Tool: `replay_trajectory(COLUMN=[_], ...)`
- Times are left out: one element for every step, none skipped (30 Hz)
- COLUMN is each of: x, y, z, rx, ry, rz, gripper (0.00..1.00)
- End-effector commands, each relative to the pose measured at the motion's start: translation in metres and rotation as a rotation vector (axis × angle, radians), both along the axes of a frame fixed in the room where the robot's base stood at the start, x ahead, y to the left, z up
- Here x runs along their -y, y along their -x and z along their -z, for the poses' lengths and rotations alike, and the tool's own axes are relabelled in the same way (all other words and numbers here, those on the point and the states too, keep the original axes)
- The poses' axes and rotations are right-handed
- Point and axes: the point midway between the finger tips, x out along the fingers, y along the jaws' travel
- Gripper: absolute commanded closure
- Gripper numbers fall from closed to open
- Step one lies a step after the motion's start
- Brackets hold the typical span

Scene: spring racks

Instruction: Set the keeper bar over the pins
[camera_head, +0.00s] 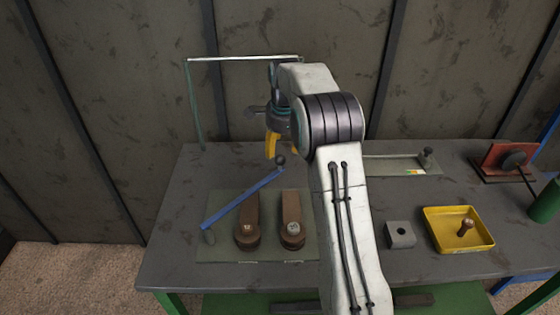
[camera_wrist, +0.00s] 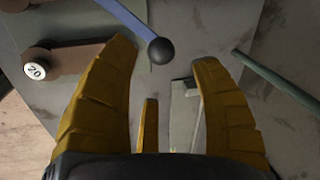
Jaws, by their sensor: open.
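A blue bar (camera_head: 240,198) with a dark ball knob (camera_head: 281,160) slants over a grey-green base plate (camera_head: 215,246); it is the likeliest keeper bar. My gripper (camera_head: 282,150) is open just above the knob. In the wrist view, the knob (camera_wrist: 161,51) appears between the spread yellow fingertips (camera_wrist: 164,54), and I cannot tell whether they touch it. One lever end (camera_wrist: 36,70) reads 20.
A thin frame (camera_head: 240,59) stands at the back left. To the right are a pale strip (camera_head: 385,166), a grey block (camera_head: 400,235), a yellow tray (camera_head: 440,240) holding a brown knobbed piece, and a red device (camera_head: 500,160). My arm hides the middle of the bench.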

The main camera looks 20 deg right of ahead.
Motion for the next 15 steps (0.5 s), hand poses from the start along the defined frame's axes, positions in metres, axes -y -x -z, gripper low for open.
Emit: replay_trajectory(x=[0.0,0.0,0.0,0.0,0.0,0.001,0.001,0.001,0.001,0.001,0.001,0.001,0.001,0.001,0.001], y=[-0.001,-0.001,-0.002,-0.002,-0.002,-0.003,-0.003,-0.004,-0.004,-0.005,-0.006,-0.007,-0.007,-0.008,-0.009], z=[0.0,0.0,0.001,0.003,0.004,0.007,0.01,0.013,0.018,0.021,0.023,0.027,0.03,0.033,0.036], rx=[0.001,0.001,0.001,0.001,0.001,0.0,0.0,0.0,-0.001,-0.001,-0.001,0.0,-0.001,-0.001,-0.001], ry=[-0.003,-0.004,-0.005,-0.006,-0.006,-0.007,-0.007,-0.007,-0.007,-0.007,-0.007,-0.007,-0.007,-0.007,-0.007], rz=[0.016,0.023,0.028,0.031,0.033,0.035,0.035,0.035,0.035,0.034,0.034,0.034,0.033,0.033,0.033], gripper=[0.42,0.42,0.42,0.42,0.42,0.42,0.42,0.42,0.42,0.42,0.42,0.42,0.42,0.42,0.42])
